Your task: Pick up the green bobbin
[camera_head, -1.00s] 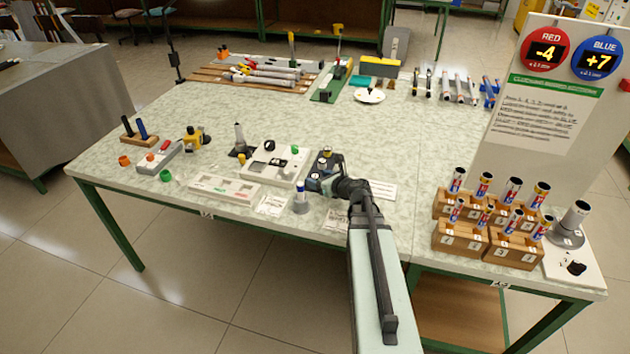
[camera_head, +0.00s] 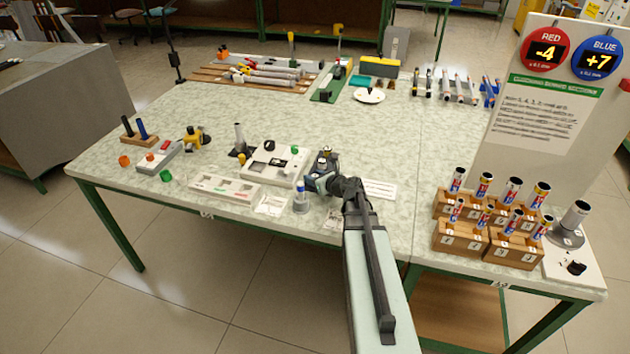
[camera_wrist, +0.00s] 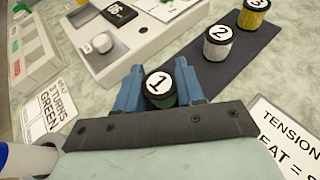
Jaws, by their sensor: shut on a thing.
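The green bobbin (camera_wrist: 160,88) has a dark green body and a white top marked 1. In the wrist view it sits between the two blue fingers of my gripper (camera_wrist: 162,80), which are shut on it from both sides. Its lower part is hidden, and I cannot tell whether it touches the surface below. In the head view my gripper (camera_head: 322,182) is low over the table, right of a white device; the green bobbin is not clearly visible there.
A white bobbin marked 2 (camera_wrist: 218,42) and a yellow bobbin marked 3 (camera_wrist: 252,14) stand on a dark strip (camera_wrist: 215,72). The white device (camera_wrist: 140,45) is close on the left. A blue-topped cylinder (camera_head: 301,198) stands near the table's front edge.

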